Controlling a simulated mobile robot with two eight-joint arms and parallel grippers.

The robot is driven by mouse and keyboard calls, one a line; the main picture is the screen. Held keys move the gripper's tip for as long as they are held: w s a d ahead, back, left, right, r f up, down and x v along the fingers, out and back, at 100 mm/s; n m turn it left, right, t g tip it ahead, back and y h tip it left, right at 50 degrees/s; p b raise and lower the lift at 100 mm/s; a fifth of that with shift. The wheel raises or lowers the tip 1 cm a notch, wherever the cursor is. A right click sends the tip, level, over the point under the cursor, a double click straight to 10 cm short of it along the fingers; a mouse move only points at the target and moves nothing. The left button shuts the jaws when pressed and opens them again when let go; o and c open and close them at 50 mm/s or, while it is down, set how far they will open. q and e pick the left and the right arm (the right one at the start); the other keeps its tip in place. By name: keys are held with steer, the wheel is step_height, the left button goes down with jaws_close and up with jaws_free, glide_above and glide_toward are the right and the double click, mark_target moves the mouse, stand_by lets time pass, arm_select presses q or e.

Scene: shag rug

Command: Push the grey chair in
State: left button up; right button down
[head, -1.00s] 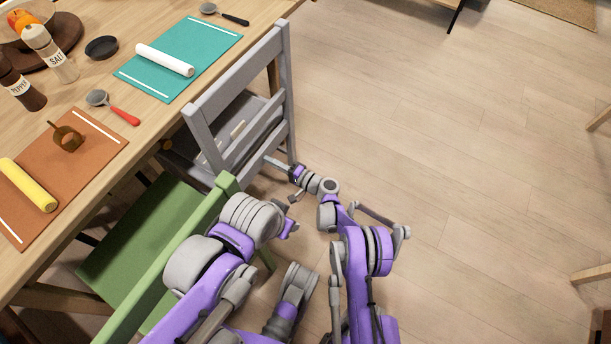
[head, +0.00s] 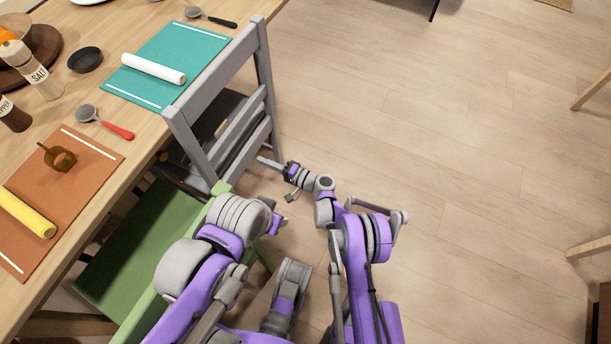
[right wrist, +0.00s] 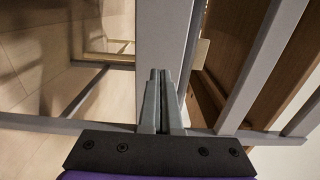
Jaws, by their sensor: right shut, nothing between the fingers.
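The grey chair (head: 222,72) stands upright at the table, its slatted back facing my arms. Its seat is partly under the table edge and mostly hidden behind the back. My right gripper (head: 262,161) is shut and empty, with its fingertips at the lower part of the chair back. In the right wrist view the closed fingers (right wrist: 161,80) point at a broad grey chair part (right wrist: 163,30); whether they touch it I cannot tell. My left arm reaches over the green chair, and its gripper cannot be made out.
The wooden table (head: 120,105) holds a teal mat (head: 190,45), a brown mat (head: 85,160), shakers and spoons. A green chair (head: 130,245) stands close beside the grey one, near my left arm. The wooden floor (head: 430,130) to the right is clear.

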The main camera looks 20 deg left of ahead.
steer(key=d, duration=0.9)
steer(key=shift+s, duration=0.2)
steer(key=shift+d, duration=0.1)
